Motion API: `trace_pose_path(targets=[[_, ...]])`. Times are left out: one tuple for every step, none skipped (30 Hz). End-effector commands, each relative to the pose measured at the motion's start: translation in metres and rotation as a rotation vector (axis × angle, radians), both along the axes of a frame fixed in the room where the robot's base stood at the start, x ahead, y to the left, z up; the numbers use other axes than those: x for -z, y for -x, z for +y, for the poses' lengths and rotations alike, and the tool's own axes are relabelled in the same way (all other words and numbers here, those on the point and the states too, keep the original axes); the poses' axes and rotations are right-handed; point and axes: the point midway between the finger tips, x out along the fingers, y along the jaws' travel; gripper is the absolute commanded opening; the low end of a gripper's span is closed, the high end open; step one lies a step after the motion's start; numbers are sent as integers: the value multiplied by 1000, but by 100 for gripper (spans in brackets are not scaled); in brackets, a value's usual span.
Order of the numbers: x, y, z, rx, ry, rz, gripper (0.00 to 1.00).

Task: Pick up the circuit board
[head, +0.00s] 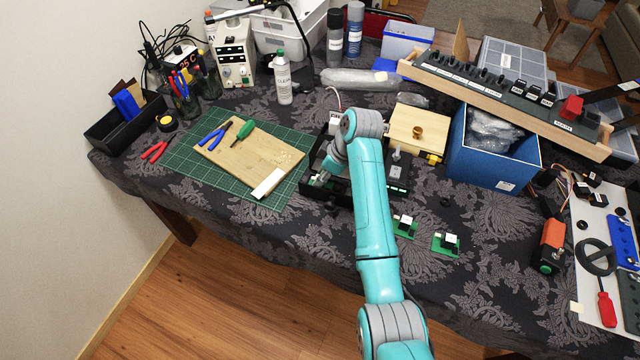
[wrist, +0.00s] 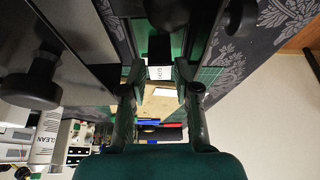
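Two small green circuit boards with dark parts and white labels lie on the dark cloth to the right of my arm in the head view, one nearer the arm (head: 405,226) and one farther right (head: 446,244). I cannot tell which one the task means. My gripper (head: 322,176) is over a black open box (head: 318,194) left of my arm, partly hidden there. In the wrist view its two fingers (wrist: 160,75) stand apart. A black part with a white label (wrist: 160,73) shows between them, with gaps on both sides. I cannot tell whether it belongs to a board.
A wooden board (head: 240,165) with pliers and a green screwdriver lies on the green cutting mat (head: 190,165) to the left. A blue box (head: 490,165) and a long switch panel (head: 500,88) stand to the right. Bare cloth (head: 480,285) lies near the front edge.

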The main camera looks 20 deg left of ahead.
Motion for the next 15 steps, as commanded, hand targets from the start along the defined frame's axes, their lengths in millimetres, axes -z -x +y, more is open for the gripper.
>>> trace_pose_path(targets=[[4, 0, 2, 0, 0, 1, 31], [5, 0, 2, 0, 0, 0, 31], [6, 0, 3, 0, 0, 0, 31], [6, 0, 3, 0, 0, 0, 31], [7, 0, 3, 0, 0, 0, 31], [7, 0, 3, 0, 0, -1, 31], [7, 0, 3, 0, 0, -1, 31], [7, 0, 3, 0, 0, -1, 31], [7, 0, 3, 0, 0, -1, 31], [7, 0, 2, 0, 0, -1, 29], [7, 0, 2, 0, 0, -1, 21], [7, 0, 2, 0, 0, -1, 11], [7, 0, 2, 0, 0, -1, 4], [7, 0, 2, 0, 0, -1, 0], [7, 0, 2, 0, 0, -1, 0]])
